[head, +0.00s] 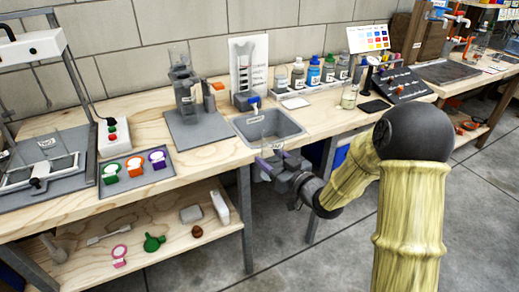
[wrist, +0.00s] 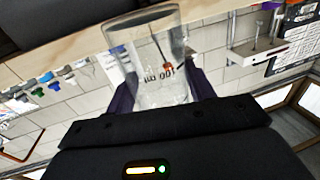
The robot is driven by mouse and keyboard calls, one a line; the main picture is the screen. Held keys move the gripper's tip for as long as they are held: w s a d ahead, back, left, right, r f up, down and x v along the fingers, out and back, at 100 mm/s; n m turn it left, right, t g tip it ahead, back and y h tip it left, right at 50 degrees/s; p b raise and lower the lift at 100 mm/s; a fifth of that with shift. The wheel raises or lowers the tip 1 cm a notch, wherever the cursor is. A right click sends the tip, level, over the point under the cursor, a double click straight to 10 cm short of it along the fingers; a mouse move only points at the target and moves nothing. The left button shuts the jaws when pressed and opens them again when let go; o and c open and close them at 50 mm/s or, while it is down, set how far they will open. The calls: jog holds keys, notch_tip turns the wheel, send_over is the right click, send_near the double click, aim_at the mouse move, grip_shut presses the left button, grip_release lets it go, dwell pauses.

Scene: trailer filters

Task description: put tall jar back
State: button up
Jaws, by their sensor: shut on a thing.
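A clear glass jar (head: 271,146) is between the fingers of my gripper (head: 273,163), in front of the grey basin at the bench's front edge. In the wrist view the clear jar (wrist: 160,75) fills the upper middle, with "100 ml" printed upside down on its wall. The dark fingers of my gripper (wrist: 163,92) sit on either side of it, shut on it. The jar looks empty, but its clear wall makes this hard to tell. I cannot tell whether this is the tall jar.
A grey basin (head: 268,127) is set in the bench behind the jar. A grey stand (head: 186,95) is left of it. Several bottles (head: 313,72) and a small flask (head: 349,97) stand to the right. Coloured pots (head: 134,168) are at left. A lower shelf (head: 160,215) holds small items.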

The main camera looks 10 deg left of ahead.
jog(key=s+d+f+m+t+h, duration=0.2)
jog(key=d+f+m+t+h, duration=0.2)
jog(key=d+f, duration=1.4)
jog(key=d+m+h, duration=0.1)
jog(key=h, duration=0.2)
jog(key=shift+s+d+f+m+t+h, duration=0.2)
jog(key=shift+d+f+m+t+h, duration=0.1)
jog(key=shift+f+h, duration=0.1)
